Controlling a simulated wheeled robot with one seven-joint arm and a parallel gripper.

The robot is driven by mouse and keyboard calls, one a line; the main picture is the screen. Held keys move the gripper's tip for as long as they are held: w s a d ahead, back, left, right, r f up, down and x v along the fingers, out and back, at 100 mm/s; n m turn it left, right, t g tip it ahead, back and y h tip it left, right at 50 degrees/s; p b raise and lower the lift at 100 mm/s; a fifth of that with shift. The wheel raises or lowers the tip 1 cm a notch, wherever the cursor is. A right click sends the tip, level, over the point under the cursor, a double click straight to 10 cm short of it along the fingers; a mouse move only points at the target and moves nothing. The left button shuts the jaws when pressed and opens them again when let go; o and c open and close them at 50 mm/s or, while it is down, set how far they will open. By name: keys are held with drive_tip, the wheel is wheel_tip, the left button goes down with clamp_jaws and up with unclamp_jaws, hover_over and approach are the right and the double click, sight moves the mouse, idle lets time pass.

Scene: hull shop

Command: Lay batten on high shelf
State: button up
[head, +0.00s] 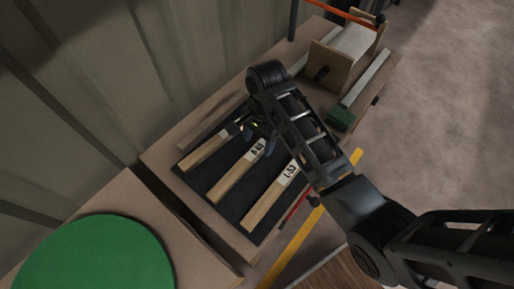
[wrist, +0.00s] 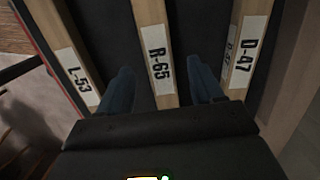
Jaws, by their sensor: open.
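Three pale wooden battens lie side by side on a dark mat (head: 211,187). In the wrist view they carry white labels: L-53 (wrist: 64,50) at left, R-65 (wrist: 153,40) in the middle, D-47 (wrist: 251,40) at right. In the head view batten R-65 (head: 233,180) is in the middle and L-53 (head: 266,205) is nearest me. My gripper (wrist: 161,80) is open, with one finger on each side of batten R-65. In the head view my gripper (head: 257,130) is over the mat, partly hidden by my arm. I cannot pick out the high shelf.
A green disc (head: 95,258) lies on a board at lower left. A wooden frame (head: 335,62) and a green-ended block (head: 341,118) stand at the far end, near an orange bar (head: 345,12). A ribbed wall (head: 150,75) runs along the left. Open floor (head: 450,120) lies right.

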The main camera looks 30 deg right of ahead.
sight(257, 151)
drive_tip(key=shift+a+f, duration=0.1)
drive_tip(key=shift+f, duration=1.25)
drive_tip(key=shift+s, duration=0.1)
drive_tip(key=shift+c, duration=0.4)
clamp_jaws()
drive_tip(key=shift+r, duration=0.1)
